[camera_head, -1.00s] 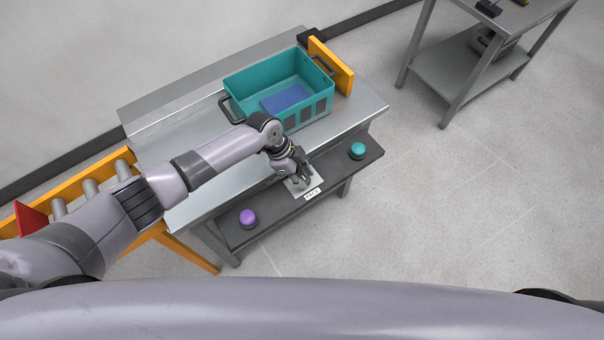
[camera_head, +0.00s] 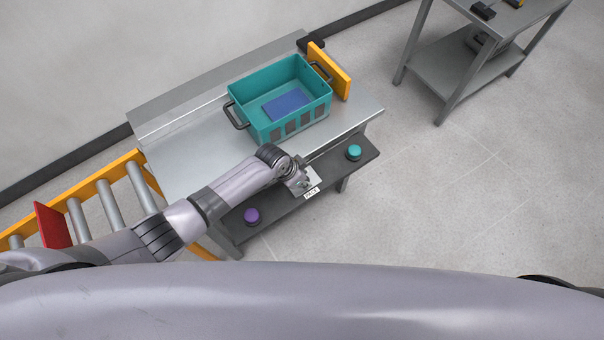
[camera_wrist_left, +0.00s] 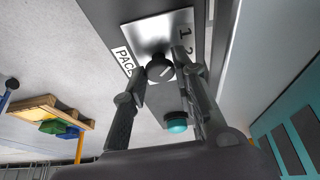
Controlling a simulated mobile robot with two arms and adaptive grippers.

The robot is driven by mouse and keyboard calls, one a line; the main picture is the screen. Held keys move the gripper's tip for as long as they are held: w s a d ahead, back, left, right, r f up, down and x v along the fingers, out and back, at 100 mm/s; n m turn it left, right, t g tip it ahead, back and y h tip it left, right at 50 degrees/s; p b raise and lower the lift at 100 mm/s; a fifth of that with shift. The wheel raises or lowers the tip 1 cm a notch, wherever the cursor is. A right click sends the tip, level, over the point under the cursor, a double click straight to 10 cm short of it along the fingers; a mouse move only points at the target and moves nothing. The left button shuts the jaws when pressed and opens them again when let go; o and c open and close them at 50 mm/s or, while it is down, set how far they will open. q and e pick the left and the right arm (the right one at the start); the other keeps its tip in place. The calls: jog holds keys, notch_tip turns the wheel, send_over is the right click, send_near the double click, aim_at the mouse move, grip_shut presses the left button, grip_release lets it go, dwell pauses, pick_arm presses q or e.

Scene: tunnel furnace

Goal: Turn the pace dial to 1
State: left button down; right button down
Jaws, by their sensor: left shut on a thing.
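The pace dial (camera_wrist_left: 159,68) is a dark round knob on a bright metal plate (camera_wrist_left: 160,32), with a "PACE" label (camera_wrist_left: 123,60) beside it. The figures 1 (camera_wrist_left: 186,16) and 2 (camera_wrist_left: 187,49) show on the plate's edge. My left gripper (camera_wrist_left: 164,74) is shut on the dial, with one finger on each side of it. A pale mark shows on the dial's face, but I cannot tell exactly which figure it points to. In the head view my left gripper (camera_head: 301,183) is at the plate and hides the dial. My right gripper is not in view.
A teal button (camera_head: 354,152) and a purple button (camera_head: 252,215) sit on the dark shelf, either side of the plate. A teal crate (camera_head: 251,116) with a blue block (camera_head: 286,105) stands on the metal table above. Rollers (camera_head: 109,203) lie left.

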pick_arm(q)
jog(key=shift+w+d+r+n+p, duration=0.15)
jog(key=shift+n+p, duration=0.15)
jog(key=shift+n, duration=0.2)
jog(key=c, duration=1.7)
grip_release()
jog(key=shift+o, duration=0.6)
jog(key=v, duration=1.2)
jog(key=shift+s, duration=0.3)
